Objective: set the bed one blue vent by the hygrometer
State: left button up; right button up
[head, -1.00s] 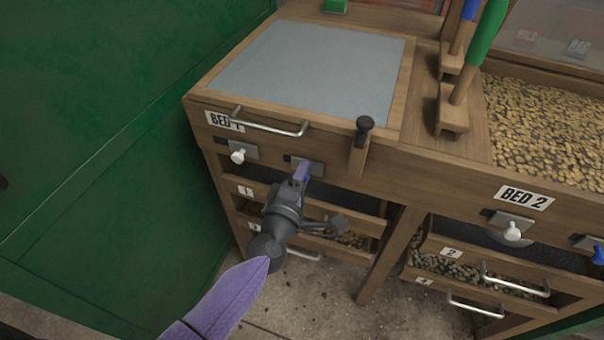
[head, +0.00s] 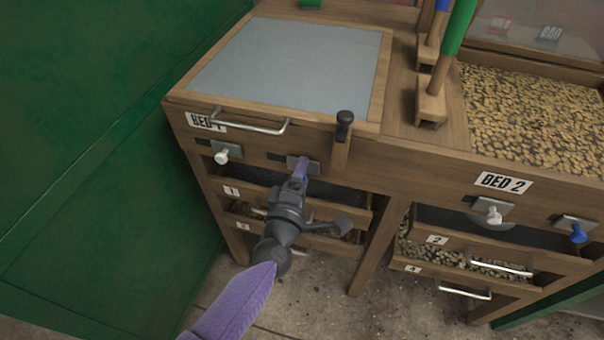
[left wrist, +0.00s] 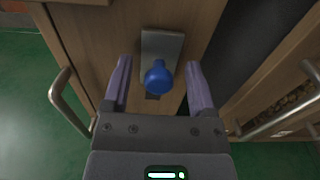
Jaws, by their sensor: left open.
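The bed one blue vent knob (left wrist: 158,78) sits on a grey metal plate (left wrist: 162,48) on the wooden front in the left wrist view. My left gripper (left wrist: 158,84) is open, with one finger on each side of the blue knob. I see no finger pressing on the knob. In the head view my left gripper (head: 300,172) is at the right-hand plate (head: 314,166) under the BED 1 label (head: 206,121) and hides most of the blue knob. No hygrometer can be made out. My right gripper is not in view.
A white knob (head: 222,156) is left of my gripper. A bar handle (head: 238,122) and a black-topped peg (head: 344,120) stick out above it. Numbered drawers lie below. Bed two (head: 530,110) has its own white (head: 493,216) and blue (head: 578,234) knobs. A green wall (head: 90,120) stands left.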

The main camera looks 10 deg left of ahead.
pick_arm(q)
jog(key=s+p, duration=0.2)
jog(key=s, duration=0.7)
jog(key=shift+s+a, duration=0.15)
jog(key=shift+s, duration=0.2)
